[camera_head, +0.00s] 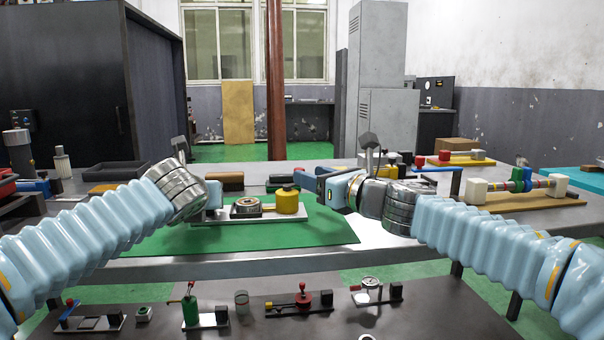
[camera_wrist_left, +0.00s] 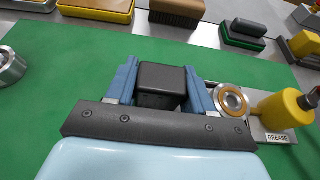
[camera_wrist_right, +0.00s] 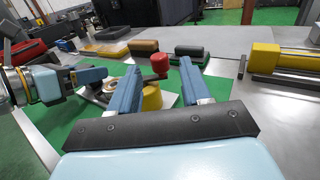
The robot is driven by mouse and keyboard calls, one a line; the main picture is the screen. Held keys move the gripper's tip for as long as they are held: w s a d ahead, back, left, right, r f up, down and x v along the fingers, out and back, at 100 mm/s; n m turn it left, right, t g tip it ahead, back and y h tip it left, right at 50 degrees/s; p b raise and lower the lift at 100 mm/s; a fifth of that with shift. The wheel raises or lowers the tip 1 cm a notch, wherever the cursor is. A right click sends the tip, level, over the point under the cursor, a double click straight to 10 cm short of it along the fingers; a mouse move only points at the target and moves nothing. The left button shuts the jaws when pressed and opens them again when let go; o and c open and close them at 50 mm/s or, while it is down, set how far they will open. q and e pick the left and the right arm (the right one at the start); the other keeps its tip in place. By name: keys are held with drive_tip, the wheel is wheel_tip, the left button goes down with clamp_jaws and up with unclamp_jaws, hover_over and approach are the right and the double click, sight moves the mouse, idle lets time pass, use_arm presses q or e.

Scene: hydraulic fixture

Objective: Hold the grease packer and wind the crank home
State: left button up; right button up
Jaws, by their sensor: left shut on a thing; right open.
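The grease packer is a light base plate (camera_head: 222,218) with a metal bearing ring (camera_head: 246,207), a yellow grease pot (camera_head: 287,201) and a black block (camera_wrist_left: 162,82) at its left end. My left gripper (camera_wrist_left: 160,78) is shut on the black block; in the head view its fingers are mostly hidden. The pot also shows in the left wrist view (camera_wrist_left: 284,112), beside a "GREASE" label. A red knob (camera_wrist_right: 160,62) shows at the crank above the pot. My right gripper (camera_wrist_right: 160,70) is open, and the knob appears between its fingers; whether it touches them I cannot tell.
The packer stands on a green mat (camera_head: 325,228). Brown and dark blocks (camera_head: 225,180) lie behind it. A wooden board with coloured parts (camera_head: 520,195) is at the right. A lower front bench (camera_head: 250,290) holds several small fixtures.

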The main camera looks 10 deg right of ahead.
drive_tip(key=v, duration=0.7)
use_arm(q)
drive_tip(key=o, duration=1.4)
drive_tip(key=shift+c, duration=0.2)
